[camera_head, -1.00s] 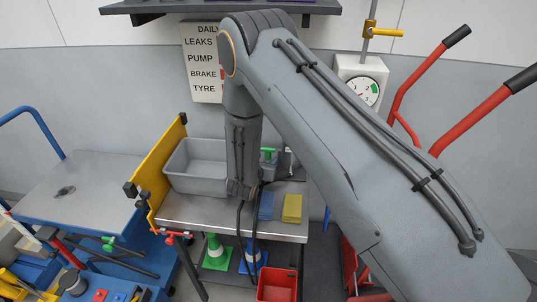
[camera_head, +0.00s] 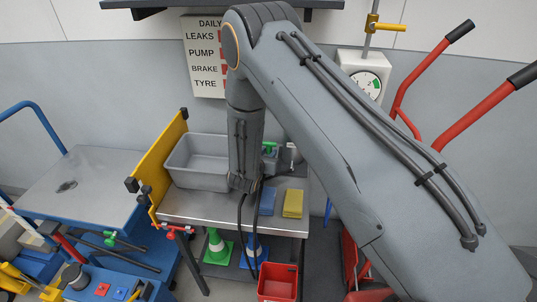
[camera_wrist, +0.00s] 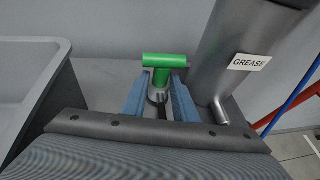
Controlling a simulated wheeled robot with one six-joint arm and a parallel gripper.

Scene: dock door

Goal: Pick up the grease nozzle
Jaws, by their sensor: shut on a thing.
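The grease nozzle (camera_wrist: 163,63) has a green T-shaped top on a grey body. It stands upright between the two blue fingers of my gripper (camera_wrist: 159,100) in the wrist view. The fingers are shut on its grey body, and the green top sticks up beyond them. In the head view, the green top (camera_head: 269,147) shows just right of my forearm, above the metal bench (camera_head: 200,207). My fingers are hidden there. I cannot tell whether the nozzle still touches the surface under it.
A grey cylinder labelled GREASE (camera_wrist: 232,55) stands close right of the nozzle. A grey bin (camera_head: 192,164) is on the left. A yellow block (camera_head: 293,203) and a blue block (camera_head: 266,201) lie at the bench front. A yellow panel (camera_head: 162,165) edges the bench's left side.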

